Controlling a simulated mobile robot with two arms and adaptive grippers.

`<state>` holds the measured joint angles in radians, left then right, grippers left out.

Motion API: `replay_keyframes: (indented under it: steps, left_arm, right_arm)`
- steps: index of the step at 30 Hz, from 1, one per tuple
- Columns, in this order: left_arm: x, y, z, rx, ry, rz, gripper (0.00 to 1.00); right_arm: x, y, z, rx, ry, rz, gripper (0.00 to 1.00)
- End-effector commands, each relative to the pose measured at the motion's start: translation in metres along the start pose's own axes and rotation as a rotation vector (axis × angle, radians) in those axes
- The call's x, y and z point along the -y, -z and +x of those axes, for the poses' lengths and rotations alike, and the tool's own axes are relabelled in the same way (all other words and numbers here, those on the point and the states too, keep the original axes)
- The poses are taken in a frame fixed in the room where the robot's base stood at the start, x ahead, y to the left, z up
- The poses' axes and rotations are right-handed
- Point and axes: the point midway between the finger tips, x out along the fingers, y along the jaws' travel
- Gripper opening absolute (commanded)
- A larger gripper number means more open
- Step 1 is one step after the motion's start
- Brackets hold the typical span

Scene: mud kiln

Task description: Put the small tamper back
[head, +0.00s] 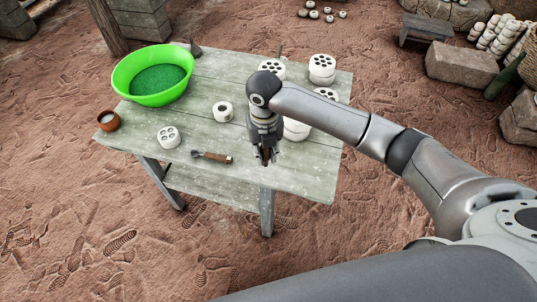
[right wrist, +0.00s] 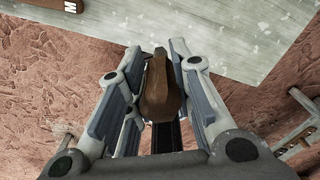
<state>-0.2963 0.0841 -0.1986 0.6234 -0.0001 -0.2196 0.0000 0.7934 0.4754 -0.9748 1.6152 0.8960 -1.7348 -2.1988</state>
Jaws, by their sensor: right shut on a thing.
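My right gripper (head: 265,154) is in front of the table's near right part, pointing down. In the right wrist view, its fingers (right wrist: 160,75) are closed around a brown wooden piece (right wrist: 160,98), which looks like the handle of the small tamper. My left gripper is in neither view.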

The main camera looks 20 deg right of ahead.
Motion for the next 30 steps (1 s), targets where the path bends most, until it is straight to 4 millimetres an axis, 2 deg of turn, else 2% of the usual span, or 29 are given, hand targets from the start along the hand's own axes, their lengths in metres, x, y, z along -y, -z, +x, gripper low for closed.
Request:
replay_keyframes:
  steps: [5, 11, 17, 28, 29, 30]
  left_arm:
    - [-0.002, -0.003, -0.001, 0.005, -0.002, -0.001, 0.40]
    - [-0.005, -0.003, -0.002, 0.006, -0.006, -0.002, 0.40]
    - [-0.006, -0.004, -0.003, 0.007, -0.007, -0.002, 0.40]
    - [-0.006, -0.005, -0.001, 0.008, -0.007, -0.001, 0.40]
    - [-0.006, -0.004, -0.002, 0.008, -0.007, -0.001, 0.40]
    - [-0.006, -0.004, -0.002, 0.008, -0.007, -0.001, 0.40]
  right_arm:
    - [0.008, -0.014, 0.018, 0.002, -0.001, 0.001, 0.00]
    - [0.013, -0.020, 0.028, 0.001, -0.001, 0.001, 0.00]
    - [0.012, -0.019, 0.056, 0.001, -0.001, 0.000, 0.00]
    - [0.013, -0.019, 0.061, 0.002, 0.000, -0.001, 0.00]
    - [0.013, -0.019, 0.061, 0.002, 0.000, -0.001, 0.25]
    - [0.013, -0.019, 0.061, 0.002, 0.000, -0.001, 0.30]
